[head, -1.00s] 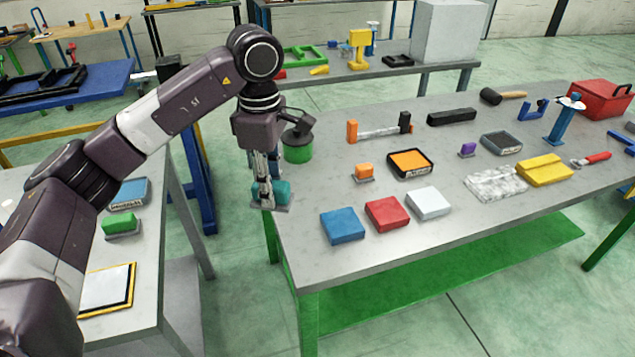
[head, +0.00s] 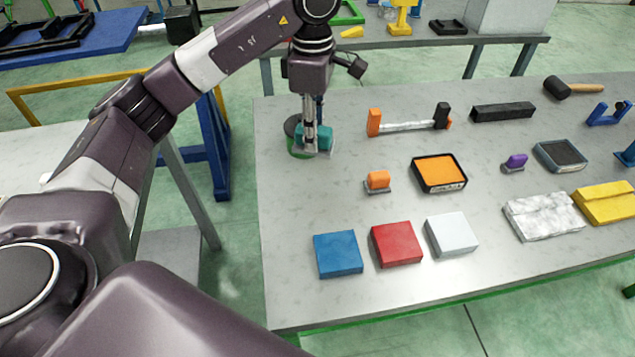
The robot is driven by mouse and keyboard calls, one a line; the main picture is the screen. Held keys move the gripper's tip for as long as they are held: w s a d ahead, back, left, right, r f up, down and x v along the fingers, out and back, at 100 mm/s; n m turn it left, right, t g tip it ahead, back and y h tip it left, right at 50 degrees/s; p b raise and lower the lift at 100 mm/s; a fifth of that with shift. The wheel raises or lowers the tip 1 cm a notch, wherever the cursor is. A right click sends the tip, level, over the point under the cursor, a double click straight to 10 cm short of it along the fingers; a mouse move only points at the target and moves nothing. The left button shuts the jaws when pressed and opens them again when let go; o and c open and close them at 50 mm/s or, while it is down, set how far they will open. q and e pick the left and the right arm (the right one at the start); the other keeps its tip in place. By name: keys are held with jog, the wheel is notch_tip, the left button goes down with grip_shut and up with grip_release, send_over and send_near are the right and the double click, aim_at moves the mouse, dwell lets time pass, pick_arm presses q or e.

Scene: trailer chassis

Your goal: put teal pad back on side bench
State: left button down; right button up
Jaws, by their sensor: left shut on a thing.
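My left gripper (head: 312,140) is shut on the teal pad (head: 324,136), a small teal block with a light grey base plate. The gripper points down over the far left part of the large grey bench (head: 300,200). The pad overlaps a green round container (head: 298,146) just behind it; I cannot tell whether the plate touches the bench top. A second grey bench (head: 28,150), at the left, is mostly hidden behind my left arm. My right gripper is not in view.
Blue (head: 338,254), red (head: 397,244) and white (head: 452,235) blocks lie along the front. An orange pad (head: 378,180), an orange-filled tray (head: 439,172) and an orange-ended holder (head: 409,124) lie right of the gripper. Bare bench lies in front of it.

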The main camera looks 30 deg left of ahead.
pick_arm(q)
notch_tip(320, 180, down, 5)
jog(key=shift+s+a+r+p, duration=0.1)
jog(key=shift+s+r+p, duration=0.1)
jog(key=shift+p, duration=0.35)
jog(key=f, duration=0.2)
jog(key=f+p, duration=0.1)
jog(key=f, duration=0.4)
jog(key=shift+w+f+p, duration=0.3)
jog(key=shift+w+f, duration=0.05)
jog(key=shift+w, duration=0.05)
notch_tip(320, 180, down, 3)
jog(key=shift+f+p, duration=0.2)
jog(key=shift+p, duration=0.3)
jog(key=shift+f, duration=0.6)
jog(key=c, duration=1.6)
grip_release()
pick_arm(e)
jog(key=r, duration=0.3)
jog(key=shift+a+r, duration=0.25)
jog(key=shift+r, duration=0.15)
